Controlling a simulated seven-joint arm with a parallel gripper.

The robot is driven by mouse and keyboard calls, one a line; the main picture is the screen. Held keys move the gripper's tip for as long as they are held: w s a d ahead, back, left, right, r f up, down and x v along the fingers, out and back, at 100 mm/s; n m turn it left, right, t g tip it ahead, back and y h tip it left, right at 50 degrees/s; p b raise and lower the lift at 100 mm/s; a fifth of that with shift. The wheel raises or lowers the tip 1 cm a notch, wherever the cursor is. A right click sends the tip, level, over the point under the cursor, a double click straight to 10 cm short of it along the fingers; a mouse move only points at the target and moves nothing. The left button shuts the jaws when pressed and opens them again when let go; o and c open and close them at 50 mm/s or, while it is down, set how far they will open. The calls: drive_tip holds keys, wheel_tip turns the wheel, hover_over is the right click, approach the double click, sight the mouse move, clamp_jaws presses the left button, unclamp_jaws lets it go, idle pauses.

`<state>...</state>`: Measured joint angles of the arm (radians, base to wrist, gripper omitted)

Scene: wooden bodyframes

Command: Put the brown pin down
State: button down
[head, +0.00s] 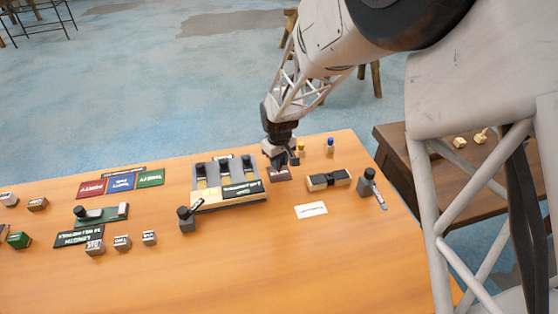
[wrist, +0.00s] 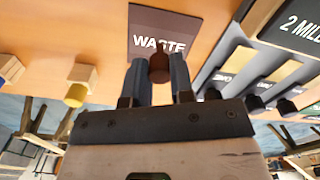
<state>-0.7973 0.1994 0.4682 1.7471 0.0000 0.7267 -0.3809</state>
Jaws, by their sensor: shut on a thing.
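The brown pin (wrist: 159,66) is between the two fingers of my gripper (wrist: 158,78) in the wrist view. The fingers are shut on its sides, and its rounded brown end faces the camera. Beyond the pin lies a dark square pad marked WASTE (wrist: 165,27), and the pin overlaps the pad's lettering. In the head view, my gripper (head: 281,160) is low over the table at the dark waste pad (head: 280,174). The pin cannot be made out there. Whether it touches the pad cannot be told.
A rack with several dark-capped slots (head: 228,182) stands just left of my gripper. A black-and-wood block (head: 328,180) and a white card (head: 311,210) lie nearby.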

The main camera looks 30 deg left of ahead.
drive_tip(key=c, duration=1)
unclamp_jaws()
drive_tip(key=shift+r, duration=0.15)
wheel_tip(320, 180, up, 12)
idle(0.5)
